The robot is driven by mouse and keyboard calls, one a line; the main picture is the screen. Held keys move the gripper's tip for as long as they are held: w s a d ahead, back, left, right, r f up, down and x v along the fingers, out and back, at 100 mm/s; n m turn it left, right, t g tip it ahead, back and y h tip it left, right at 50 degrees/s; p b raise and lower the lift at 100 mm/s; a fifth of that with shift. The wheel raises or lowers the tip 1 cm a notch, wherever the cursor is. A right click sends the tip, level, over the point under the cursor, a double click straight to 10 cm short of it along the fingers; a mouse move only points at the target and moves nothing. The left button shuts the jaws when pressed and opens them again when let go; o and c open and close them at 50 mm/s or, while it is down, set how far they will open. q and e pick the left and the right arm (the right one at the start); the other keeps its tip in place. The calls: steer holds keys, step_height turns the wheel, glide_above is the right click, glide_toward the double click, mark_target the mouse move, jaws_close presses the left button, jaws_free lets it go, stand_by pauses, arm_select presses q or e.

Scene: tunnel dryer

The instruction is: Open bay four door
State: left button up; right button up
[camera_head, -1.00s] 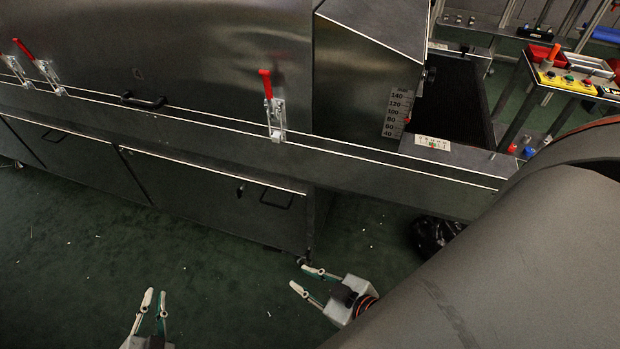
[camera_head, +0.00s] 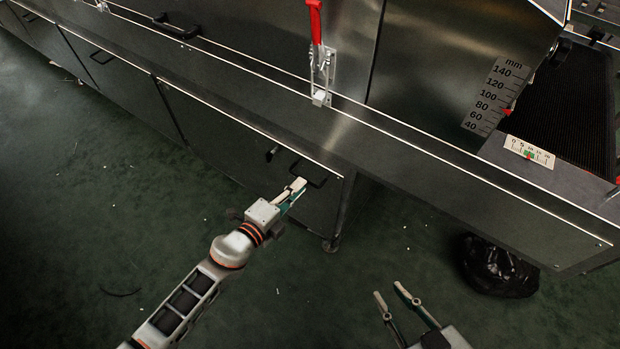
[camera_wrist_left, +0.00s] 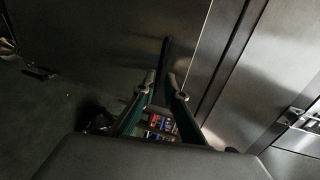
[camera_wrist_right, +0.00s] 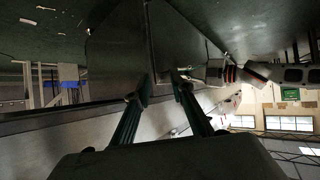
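The lower cabinet door (camera_head: 225,135) at the right end of the row looks closed; I cannot read a bay number on it. Its dark bar handle (camera_head: 318,180) is near its upper right corner, with a small dark latch knob (camera_head: 272,154) to the left. My left gripper (camera_head: 299,184) is at this handle. In the left wrist view, the fingers (camera_wrist_left: 161,80) are close together around the dark handle bar (camera_wrist_left: 165,52). My right gripper (camera_head: 389,290) is open and empty over the floor, also seen in the right wrist view (camera_wrist_right: 158,84).
A long steel rail (camera_head: 420,160) runs above the lower doors. A red-handled toggle clamp (camera_head: 320,60) stands upright on the upper panel. A black bag (camera_head: 497,266) lies on the floor at the right. The green floor before the door is mostly clear.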

arm_select(q)
steer(key=x, duration=0.2)
steer(key=b+x, duration=0.1)
steer(key=x, duration=0.1)
steer(key=shift+s+f, duration=0.1)
steer(key=shift+f, duration=0.15)
steer(key=shift+w+d+r, duration=0.1)
steer(key=shift+w+d, duration=0.05)
steer(key=shift+w, duration=0.05)
jaws_close()
arm_select(e)
steer(key=shift+w+a+r+m, duration=0.3)
steer(key=shift+w+a+r, duration=0.05)
steer(key=shift+a+r, duration=0.2)
arm_select(q)
steer(key=shift+s, duration=0.1)
arm_select(e)
steer(key=shift+s+f, duration=0.1)
steer(key=shift+f, duration=0.05)
